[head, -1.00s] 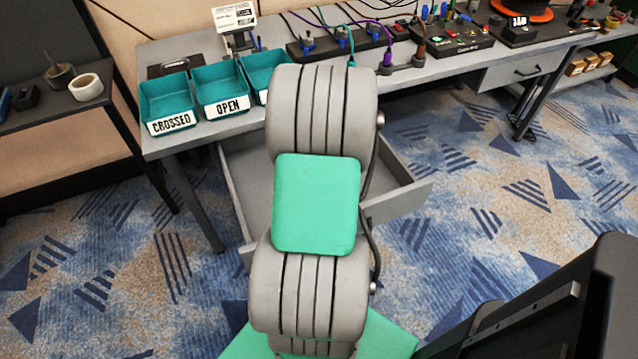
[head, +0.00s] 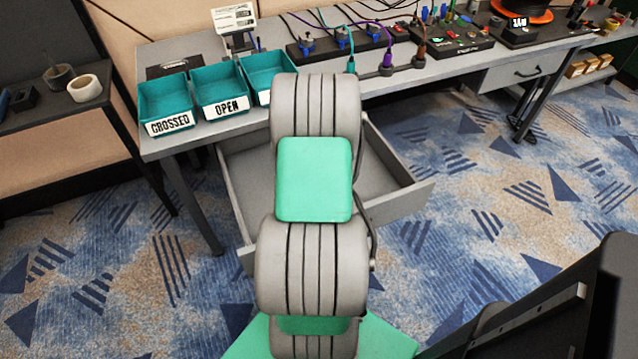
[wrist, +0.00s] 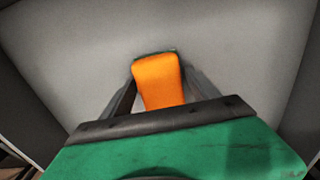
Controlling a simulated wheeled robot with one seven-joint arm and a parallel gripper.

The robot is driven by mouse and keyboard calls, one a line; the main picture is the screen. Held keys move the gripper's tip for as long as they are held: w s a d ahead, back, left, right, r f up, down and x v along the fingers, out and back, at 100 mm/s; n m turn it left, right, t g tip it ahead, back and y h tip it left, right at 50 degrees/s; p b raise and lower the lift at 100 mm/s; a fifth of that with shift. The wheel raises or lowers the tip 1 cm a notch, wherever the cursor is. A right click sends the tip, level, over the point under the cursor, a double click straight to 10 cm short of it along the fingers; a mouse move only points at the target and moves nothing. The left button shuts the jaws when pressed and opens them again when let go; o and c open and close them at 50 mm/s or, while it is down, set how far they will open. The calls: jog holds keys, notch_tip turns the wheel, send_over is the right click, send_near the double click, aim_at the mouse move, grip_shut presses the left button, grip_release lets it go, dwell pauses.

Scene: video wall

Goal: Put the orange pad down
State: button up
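The orange pad (wrist: 158,88) shows in the middle of the wrist view, with a thin dark green edge at its far end. My gripper (wrist: 159,76) has a dark finger on each side of the pad and appears shut on it. A plain light grey surface lies beyond the pad; I cannot tell whether the pad touches it. In the head view my arm hides the gripper and the pad. My arm reaches over the open grey drawer (head: 242,200) under the desk.
The grey desk (head: 215,130) carries teal bins, one labelled CROSSED (head: 166,100) and one labelled OPEN (head: 219,88), at the left. Cabled devices (head: 340,42) stand along its back. A side shelf (head: 60,108) with a white tape roll is at the left. The drawer walls stand around my arm.

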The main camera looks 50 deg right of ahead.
jog(key=shift+o, duration=0.9)
notch_tip(320, 180, up, 12)
jog(key=p, duration=0.2)
jog(key=w+a+r+n, duration=0.1)
jog(key=w+a+r, duration=0.15)
jog(key=a, duration=0.35)
jog(key=w+a+r+n, duration=0.1)
jog(key=w+a+r, duration=0.1)
jog(key=w+a, duration=0.35)
jog(key=s+a+r+n+t, duration=0.1)
jog(key=s+a+n, duration=0.1)
jog(key=a, duration=1)
jog(key=s+a+r+n+t, duration=0.1)
jog(key=s+a, duration=0.3)
jog(key=a, duration=0.8)
jog(key=shift+a+r+n+b, duration=0.25)
jog(key=shift+a+n+b, duration=0.1)
jog(key=shift+n, duration=0.35)
jog(key=shift+s, duration=0.1)
